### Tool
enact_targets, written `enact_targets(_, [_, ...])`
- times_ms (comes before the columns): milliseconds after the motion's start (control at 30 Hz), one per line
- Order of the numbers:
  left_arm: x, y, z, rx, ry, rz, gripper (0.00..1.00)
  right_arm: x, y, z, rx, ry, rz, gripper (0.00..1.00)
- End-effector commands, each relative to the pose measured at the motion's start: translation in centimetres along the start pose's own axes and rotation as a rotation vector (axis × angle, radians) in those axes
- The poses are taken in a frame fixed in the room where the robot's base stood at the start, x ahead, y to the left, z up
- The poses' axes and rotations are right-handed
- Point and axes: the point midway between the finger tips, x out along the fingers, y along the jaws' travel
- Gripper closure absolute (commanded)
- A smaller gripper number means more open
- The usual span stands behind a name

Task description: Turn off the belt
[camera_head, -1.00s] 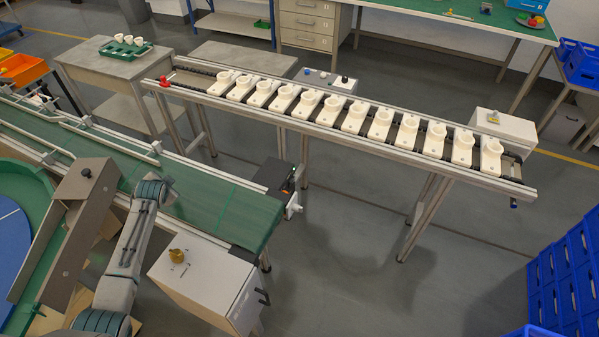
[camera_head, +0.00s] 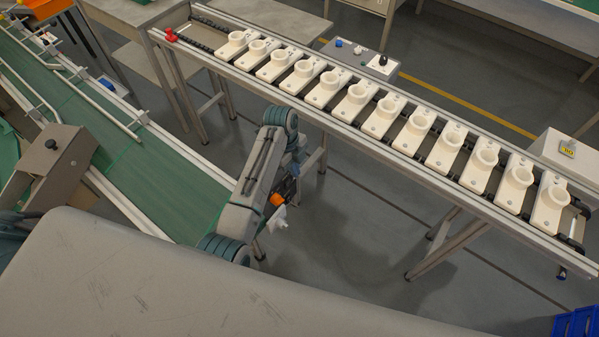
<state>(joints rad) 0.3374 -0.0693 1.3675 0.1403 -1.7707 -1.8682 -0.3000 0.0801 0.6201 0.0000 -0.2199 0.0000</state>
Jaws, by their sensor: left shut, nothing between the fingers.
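The green belt (camera_head: 160,185) runs from upper left to its near end in the lower middle. My left gripper (camera_head: 289,188) is shut and empty beside that end; my arm hides much of it, and its fingertips are hard to make out. A small orange part (camera_head: 277,200) and a white part (camera_head: 279,219) show there, partly behind my arm. A control box (camera_head: 358,60) with a blue button, a pale button and a black knob stands behind the carrier conveyor (camera_head: 330,125), apart from my gripper. My right gripper is out of view.
White holders (camera_head: 383,115) line the carrier conveyor. A white box with a yellow display (camera_head: 567,149) stands behind its right end. Blue crates (camera_head: 577,324) are at the lower right. A close grey surface covers the bottom. Floor (camera_head: 350,235) is open between the conveyors.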

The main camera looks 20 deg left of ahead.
Motion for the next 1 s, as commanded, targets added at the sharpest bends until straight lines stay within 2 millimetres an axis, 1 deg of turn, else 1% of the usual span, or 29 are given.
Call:
enact_targets(333, [0.1,0.1,-0.1,0.003,0.002,0.003,1.0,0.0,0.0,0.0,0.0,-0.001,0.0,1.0])
enact_targets(467, [0.9,0.1,-0.1,0.003,0.002,0.004,1.0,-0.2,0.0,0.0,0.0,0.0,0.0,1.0])
enact_targets(567, [2.4,0.1,-0.1,0.002,0.003,0.005,1.0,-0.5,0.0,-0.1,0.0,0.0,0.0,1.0])
enact_targets(800, [7.5,0.1,-0.1,0.002,0.003,0.006,1.0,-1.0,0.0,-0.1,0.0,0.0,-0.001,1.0])
enact_targets(933, [10.0,0.1,-0.1,0.002,0.003,0.006,1.0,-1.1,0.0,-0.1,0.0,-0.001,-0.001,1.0])
enact_targets(967, [10.0,0.1,0.3,0.001,-0.001,0.003,1.0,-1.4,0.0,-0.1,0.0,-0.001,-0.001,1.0])
enact_targets(1000, [9.3,0.0,1.2,0.001,-0.004,0.002,1.0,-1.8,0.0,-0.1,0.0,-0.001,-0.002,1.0])
